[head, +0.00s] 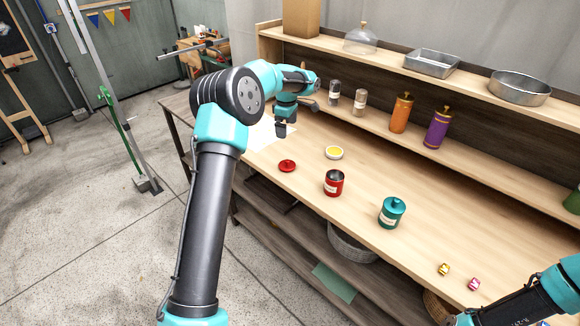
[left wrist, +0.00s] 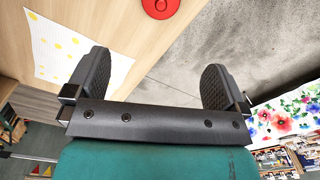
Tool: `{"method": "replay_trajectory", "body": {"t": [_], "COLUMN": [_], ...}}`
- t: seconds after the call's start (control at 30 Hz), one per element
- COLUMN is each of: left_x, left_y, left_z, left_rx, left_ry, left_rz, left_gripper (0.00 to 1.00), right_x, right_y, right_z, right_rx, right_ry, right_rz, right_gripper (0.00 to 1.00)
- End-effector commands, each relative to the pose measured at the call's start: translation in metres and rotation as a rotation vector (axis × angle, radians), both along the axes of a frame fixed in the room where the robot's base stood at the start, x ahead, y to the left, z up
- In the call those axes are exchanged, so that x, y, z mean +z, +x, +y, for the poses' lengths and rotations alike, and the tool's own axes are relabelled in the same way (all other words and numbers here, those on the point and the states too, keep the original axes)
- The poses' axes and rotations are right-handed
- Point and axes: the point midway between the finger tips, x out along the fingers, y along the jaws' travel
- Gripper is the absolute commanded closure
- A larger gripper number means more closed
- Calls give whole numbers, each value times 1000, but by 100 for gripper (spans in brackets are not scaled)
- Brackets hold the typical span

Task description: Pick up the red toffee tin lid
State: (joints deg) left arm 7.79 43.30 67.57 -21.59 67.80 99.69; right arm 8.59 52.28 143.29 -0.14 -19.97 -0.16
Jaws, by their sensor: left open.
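The red toffee tin lid (head: 287,166) lies flat on the wooden table near its left front edge, with its knob up. It also shows at the top of the left wrist view (left wrist: 160,6), partly cut off by the frame. The open red tin (head: 333,183) stands apart from it to the right. My left gripper (head: 282,129) is above the table, behind the lid and apart from it. Its two fingers are spread with nothing between them in the left wrist view (left wrist: 152,85). My right arm shows at the lower right, but its fingers are out of frame.
A white sheet (head: 268,132) lies under the left gripper. Two small wrapped sweets (head: 444,269) lie at the right. The shelf behind holds shakers, bottles and pans. The table around the lid is clear.

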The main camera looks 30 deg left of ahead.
Motion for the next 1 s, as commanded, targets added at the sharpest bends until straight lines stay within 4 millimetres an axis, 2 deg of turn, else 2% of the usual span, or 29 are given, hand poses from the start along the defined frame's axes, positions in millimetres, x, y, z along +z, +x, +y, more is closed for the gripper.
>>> {"method": "replay_trajectory", "body": {"t": [0.13,0.27,0.8,1.0], "left_x": [-5,-19,-109,-123], "left_y": [0,0,-1,0], "left_z": [0,0,-1,0], "left_rx": [-1,-2,-3,-2], "left_ry": [0,-1,-1,-1], "left_rz": [2,2,3,0], "left_gripper": [0,0,0,0], "right_x": [0,0,0,0], "right_y": [0,0,0,0], "right_z": [0,0,0,0], "right_rx": [0,0,0,0], "right_ry": [0,0,0,0], "right_rz": [0,0,0,0], "right_gripper": [1,1,1,1]}}
